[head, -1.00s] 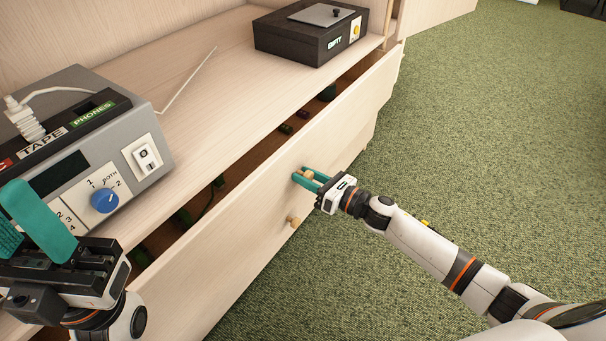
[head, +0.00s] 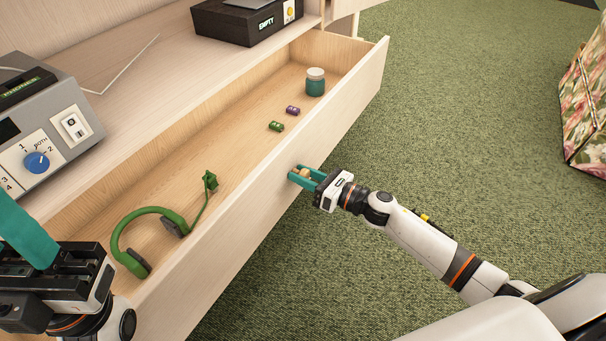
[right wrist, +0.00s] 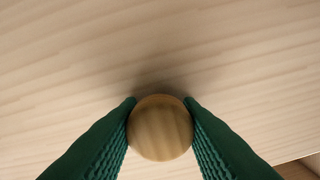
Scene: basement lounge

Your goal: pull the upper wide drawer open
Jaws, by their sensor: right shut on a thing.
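The upper wide drawer (head: 262,205) is pale wood and stands well open, its inside showing in the head view. My right gripper (head: 302,174) is at the drawer's front, its green fingers shut on a round wooden knob. The knob (right wrist: 160,127) sits between both fingers in the right wrist view, against the drawer front. My left gripper (head: 40,245) is at the lower left of the head view, above the cabinet's left end. One green finger of it shows large; its jaw gap cannot be made out.
In the drawer lie green headphones (head: 165,222), a green battery-like piece (head: 276,126), a purple one (head: 293,110) and a teal jar (head: 315,86). A grey device (head: 50,125) and a black box (head: 240,20) stand on top. Green carpet is free at right; a floral thing (head: 588,100) stands there.

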